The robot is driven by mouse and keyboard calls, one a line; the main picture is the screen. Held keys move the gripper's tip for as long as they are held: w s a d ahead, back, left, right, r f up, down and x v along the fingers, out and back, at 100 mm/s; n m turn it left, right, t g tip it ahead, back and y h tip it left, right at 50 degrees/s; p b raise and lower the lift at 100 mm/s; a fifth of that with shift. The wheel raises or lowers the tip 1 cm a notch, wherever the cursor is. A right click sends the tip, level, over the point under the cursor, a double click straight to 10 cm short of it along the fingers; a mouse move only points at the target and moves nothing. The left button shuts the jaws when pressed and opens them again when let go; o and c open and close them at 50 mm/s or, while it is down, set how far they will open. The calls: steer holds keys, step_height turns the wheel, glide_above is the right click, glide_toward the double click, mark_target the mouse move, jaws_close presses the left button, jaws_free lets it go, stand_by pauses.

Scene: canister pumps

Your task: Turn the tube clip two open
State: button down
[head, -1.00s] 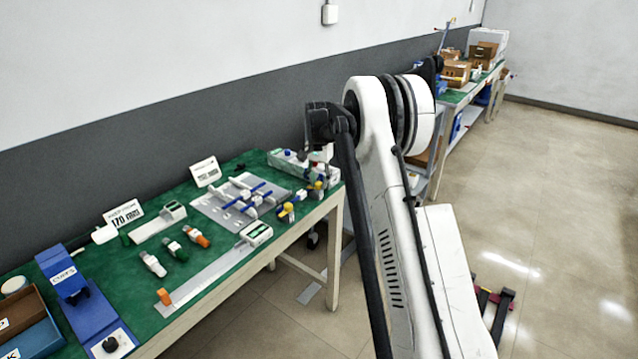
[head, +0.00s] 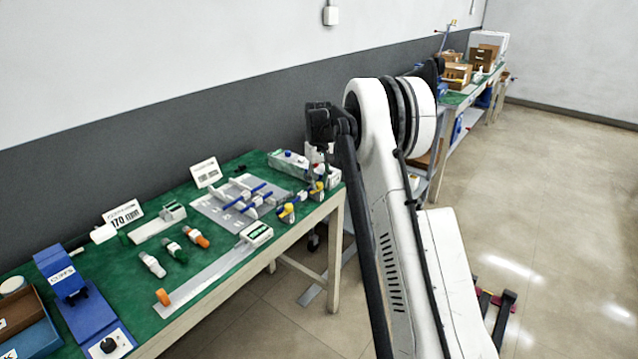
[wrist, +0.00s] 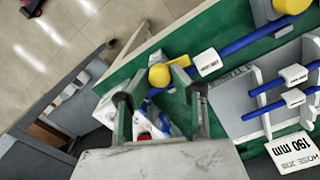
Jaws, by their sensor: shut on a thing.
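My gripper (wrist: 160,100) is low over the front right corner of the bench. In the wrist view its two fingers stand apart, with a blue, white and red part (wrist: 145,118) between them. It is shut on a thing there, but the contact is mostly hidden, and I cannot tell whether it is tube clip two. Next to it, a blue tube (wrist: 235,45) carries a white labelled piece (wrist: 208,62), and a yellow knob (wrist: 159,76) is at the tube's end. In the head view my arm partly hides this corner, where yellow and blue parts (head: 316,188) show.
A grey plate (head: 212,210) with blue rods lies left of my gripper on the green bench (head: 125,268). White and orange fittings and a ruler-like strip (head: 205,282) lie farther left.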

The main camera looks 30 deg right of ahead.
mark_target(319, 183)
steer(key=shift+n, duration=0.9)
steer(key=c, duration=1.5)
jaws_free()
step_height(319, 183, up, 12)
steer(key=shift+r, duration=0.1)
